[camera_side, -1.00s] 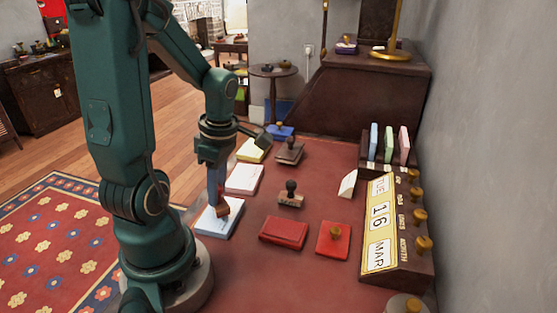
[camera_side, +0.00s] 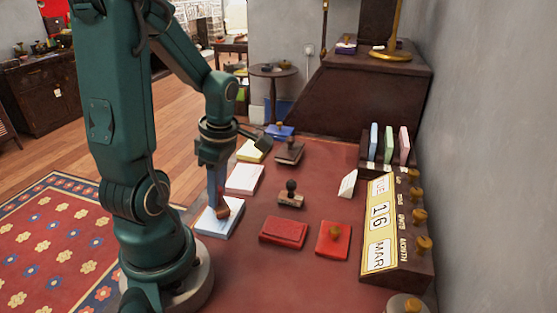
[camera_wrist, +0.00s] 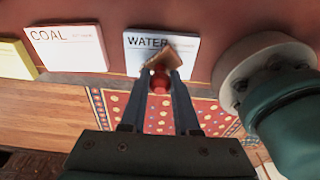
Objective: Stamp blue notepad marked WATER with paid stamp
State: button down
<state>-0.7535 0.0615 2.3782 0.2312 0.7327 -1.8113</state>
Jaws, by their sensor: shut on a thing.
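The blue notepad (camera_side: 213,226) lies at the near left of the red desk top. The wrist view shows the word WATER on the notepad (camera_wrist: 184,47). My gripper (camera_side: 221,200) points down over it, shut on a stamp (camera_side: 223,210) with a rounded reddish handle. In the wrist view the stamp (camera_wrist: 160,66) sits between my two fingertips (camera_wrist: 162,80), with a brown block at its end. The block covers part of the notepad. I cannot tell whether its face touches the paper, and its face is hidden.
A pinkish COAL notepad (camera_wrist: 66,47) and a yellow notepad (camera_side: 253,150) lie behind in a row.

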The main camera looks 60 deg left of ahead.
jog(key=shift+f, duration=0.4)
dwell(1.1)
jog(key=shift+r, duration=0.1)
jog(key=shift+r, duration=3.4)
